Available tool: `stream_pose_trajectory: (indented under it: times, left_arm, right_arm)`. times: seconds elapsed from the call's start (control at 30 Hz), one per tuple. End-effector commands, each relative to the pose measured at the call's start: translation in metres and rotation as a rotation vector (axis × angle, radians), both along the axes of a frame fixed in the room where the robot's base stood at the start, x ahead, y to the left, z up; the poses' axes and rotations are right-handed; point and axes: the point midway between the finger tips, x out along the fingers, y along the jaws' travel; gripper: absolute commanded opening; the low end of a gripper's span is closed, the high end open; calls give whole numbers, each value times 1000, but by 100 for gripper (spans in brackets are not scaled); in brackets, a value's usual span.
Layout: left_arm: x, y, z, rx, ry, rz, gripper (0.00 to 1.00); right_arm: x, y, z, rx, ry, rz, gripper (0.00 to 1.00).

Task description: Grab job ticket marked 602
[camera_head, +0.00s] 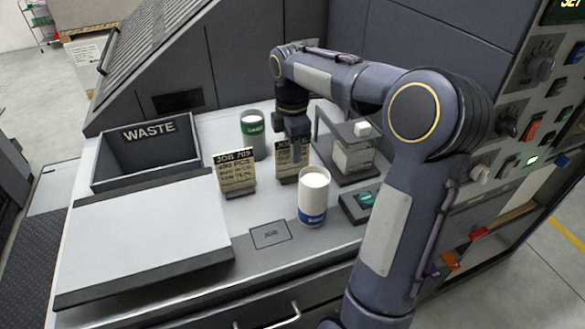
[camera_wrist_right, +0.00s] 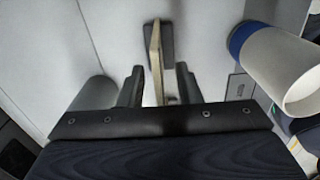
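Two tan job tickets stand in dark bases on the light counter in the head view. The left ticket (camera_head: 235,172) reads JOB 709. The right ticket (camera_head: 286,163) is partly covered by my right gripper (camera_head: 292,135), and I cannot read its number. In the right wrist view this ticket (camera_wrist_right: 156,50) shows nearly edge-on, rising from its dark base. My right gripper (camera_wrist_right: 159,70) is open, with a finger on each side of the ticket and a gap to both faces. My left gripper is not in view.
A white cup with a blue band (camera_head: 314,197) stands close to the right ticket; it also shows in the right wrist view (camera_wrist_right: 280,68). A green-labelled can (camera_head: 252,131) is behind. A WASTE bin (camera_head: 148,180) is left, and a clear-sided device (camera_head: 352,158) right.

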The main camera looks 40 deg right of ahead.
Motion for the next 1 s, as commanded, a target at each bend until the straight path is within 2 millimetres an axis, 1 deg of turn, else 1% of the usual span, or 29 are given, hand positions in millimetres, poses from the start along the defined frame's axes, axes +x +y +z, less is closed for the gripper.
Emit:
stream_pose_trajectory:
  times: [0.57, 0.8, 1.0]
  left_arm:
    - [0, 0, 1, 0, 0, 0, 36]
    - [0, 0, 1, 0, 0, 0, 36]
    - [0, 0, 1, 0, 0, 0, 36]
  right_arm:
    - [0, 0, -5, 0, 1, 0, 31]
    - [0, 0, -4, 0, 0, 0, 0]
    - [0, 0, -4, 0, 0, 0, 0]
